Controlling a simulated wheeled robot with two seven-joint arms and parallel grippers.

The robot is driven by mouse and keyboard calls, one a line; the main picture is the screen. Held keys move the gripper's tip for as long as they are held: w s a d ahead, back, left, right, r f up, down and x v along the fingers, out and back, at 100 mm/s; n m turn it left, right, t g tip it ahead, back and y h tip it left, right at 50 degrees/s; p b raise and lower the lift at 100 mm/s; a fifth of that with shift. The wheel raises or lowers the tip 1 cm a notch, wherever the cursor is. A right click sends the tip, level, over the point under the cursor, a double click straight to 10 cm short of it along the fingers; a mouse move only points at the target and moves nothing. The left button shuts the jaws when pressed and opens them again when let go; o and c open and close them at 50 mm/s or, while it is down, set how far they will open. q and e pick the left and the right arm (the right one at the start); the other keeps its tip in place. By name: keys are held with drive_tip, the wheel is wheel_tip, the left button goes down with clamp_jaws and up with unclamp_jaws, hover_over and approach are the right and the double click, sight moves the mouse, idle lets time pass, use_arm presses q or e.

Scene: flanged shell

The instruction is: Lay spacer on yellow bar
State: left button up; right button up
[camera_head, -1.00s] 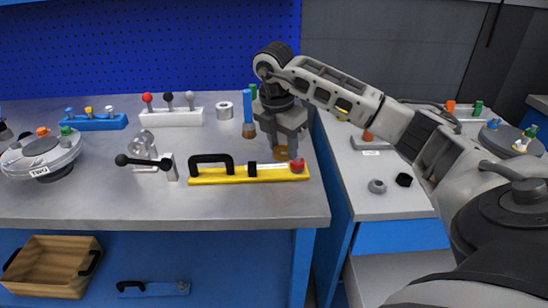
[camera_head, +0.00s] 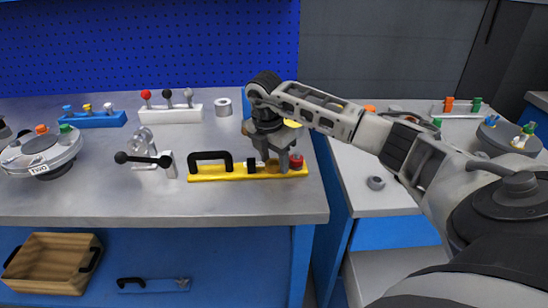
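The yellow bar (camera_head: 222,175) lies flat near the front edge of the grey bench, with a black arched handle on its left part and a red piece at its right end. My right gripper (camera_head: 273,160) points down over the bar's right part. A brass-coloured piece, seemingly the spacer (camera_head: 272,167), shows between its fingertips, low at the bar beside a black block. The fingers appear shut on it. They partly hide it, and I cannot tell whether it touches the bar. My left gripper is out of view.
A clamp with a black lever (camera_head: 144,158) stands left of the bar. Behind are a white block with knobbed levers (camera_head: 170,115) and a silver ring (camera_head: 223,107). A round flanged shell (camera_head: 42,153) sits far left. A side bench with a grey nut (camera_head: 376,183) lies right.

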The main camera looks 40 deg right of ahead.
drive_tip(key=shift+o, duration=0.7)
